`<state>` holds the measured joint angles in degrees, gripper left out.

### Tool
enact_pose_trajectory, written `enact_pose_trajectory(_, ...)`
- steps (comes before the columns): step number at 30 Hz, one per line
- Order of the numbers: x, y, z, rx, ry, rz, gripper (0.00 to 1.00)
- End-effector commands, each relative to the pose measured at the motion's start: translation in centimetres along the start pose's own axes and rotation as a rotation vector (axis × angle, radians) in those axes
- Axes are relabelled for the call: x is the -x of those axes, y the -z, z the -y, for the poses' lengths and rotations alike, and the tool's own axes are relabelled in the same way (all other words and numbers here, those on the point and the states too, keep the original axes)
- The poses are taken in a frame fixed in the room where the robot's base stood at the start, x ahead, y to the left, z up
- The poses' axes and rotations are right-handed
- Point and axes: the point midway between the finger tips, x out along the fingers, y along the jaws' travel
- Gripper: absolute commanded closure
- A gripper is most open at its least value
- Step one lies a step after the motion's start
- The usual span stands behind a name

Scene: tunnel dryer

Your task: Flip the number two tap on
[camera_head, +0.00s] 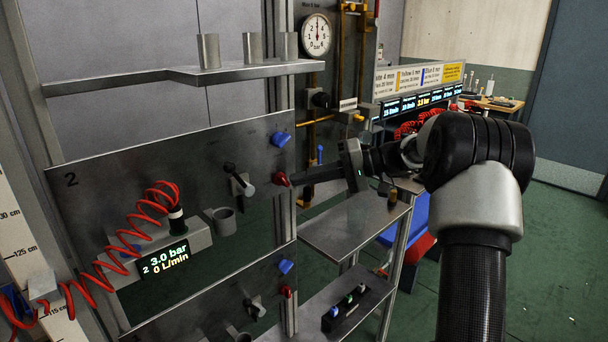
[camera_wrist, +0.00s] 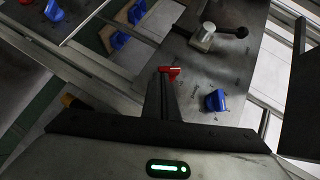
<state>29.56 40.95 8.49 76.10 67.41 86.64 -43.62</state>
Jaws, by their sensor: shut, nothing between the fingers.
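The panel marked "2" (camera_head: 70,180) carries a metal valve with a black lever (camera_head: 230,169). The valve body (camera_wrist: 205,33) and its black-ended lever (camera_wrist: 241,32) also show in the wrist view. To its right on the panel are a red knob (camera_head: 281,179) and, above that, a blue knob (camera_head: 281,139). The panel's display (camera_head: 165,260) reads 3.0 bar, 0 L/min. My gripper (camera_head: 291,181) is shut and empty, its tips right at the red knob, which shows at the fingertips in the wrist view (camera_wrist: 172,72). I cannot tell whether they touch.
A red coiled hose (camera_head: 145,215) hangs at left, beside a small grey cup (camera_head: 220,220). A shelf with metal cylinders (camera_head: 180,72) is above. A second panel (camera_head: 215,295) with similar knobs sits below. A metal shelf (camera_head: 350,228) lies under my arm.

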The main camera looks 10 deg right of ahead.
Motion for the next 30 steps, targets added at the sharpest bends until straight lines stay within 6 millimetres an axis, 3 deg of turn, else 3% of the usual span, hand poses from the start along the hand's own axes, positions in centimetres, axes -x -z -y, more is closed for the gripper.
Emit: enact_pose_trajectory(30,-0.7,-0.6,-1.3,-0.268,0.270,0.004,1.00)
